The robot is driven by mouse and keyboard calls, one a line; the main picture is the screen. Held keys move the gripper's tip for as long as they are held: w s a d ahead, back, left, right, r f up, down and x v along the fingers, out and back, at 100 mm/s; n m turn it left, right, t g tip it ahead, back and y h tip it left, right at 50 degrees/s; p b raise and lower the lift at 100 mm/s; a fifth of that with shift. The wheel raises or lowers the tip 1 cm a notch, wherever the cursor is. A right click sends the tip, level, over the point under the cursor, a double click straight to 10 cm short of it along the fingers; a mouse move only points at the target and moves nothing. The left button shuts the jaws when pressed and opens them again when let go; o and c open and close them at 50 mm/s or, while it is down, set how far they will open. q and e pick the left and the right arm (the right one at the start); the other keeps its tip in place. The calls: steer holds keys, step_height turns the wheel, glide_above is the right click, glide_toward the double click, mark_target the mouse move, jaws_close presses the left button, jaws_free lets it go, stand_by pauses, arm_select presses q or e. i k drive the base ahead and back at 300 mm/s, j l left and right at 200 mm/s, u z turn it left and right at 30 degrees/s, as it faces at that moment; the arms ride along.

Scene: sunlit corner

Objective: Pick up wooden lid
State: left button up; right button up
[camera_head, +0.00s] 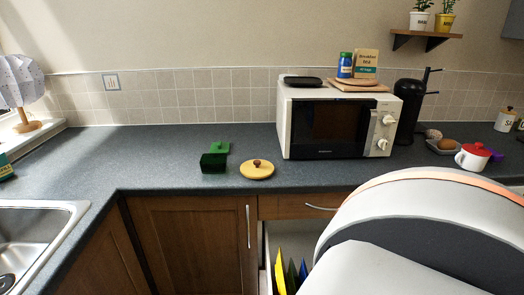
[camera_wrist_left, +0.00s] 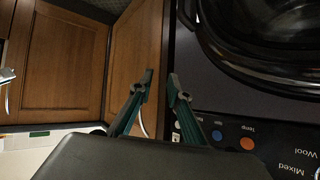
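The wooden lid (camera_head: 257,170) is a round, light yellow-brown disc with a dark reddish knob. It lies flat on the dark worktop in the head view, right of a green box and left of and in front of the microwave. No gripper shows in the head view. My left gripper (camera_wrist_left: 160,85) shows in the left wrist view with its two fingers apart and nothing between them. It faces cabinet doors and a dark appliance front with a round door, away from the lid. The lid is not in the wrist view. My right gripper is not in view.
The green box (camera_head: 214,163) stands close to the lid's left. A white microwave (camera_head: 285,122) stands behind right. An open drawer (camera_head: 267,262) with colored items lies below the worktop edge. A sink (camera_head: 30,240) is at left. My white arm part covers the lower right.

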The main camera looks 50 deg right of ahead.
mark_target(254, 169)
steer(key=z, duration=2.55)
steer(key=k+j+z, duration=0.15)
steer(key=i+l+u, duration=0.15)
steer(key=l, duration=0.15)
steer(key=i+l+u, duration=0.35)
steer(key=l, duration=0.25)
steer(key=k, duration=0.05)
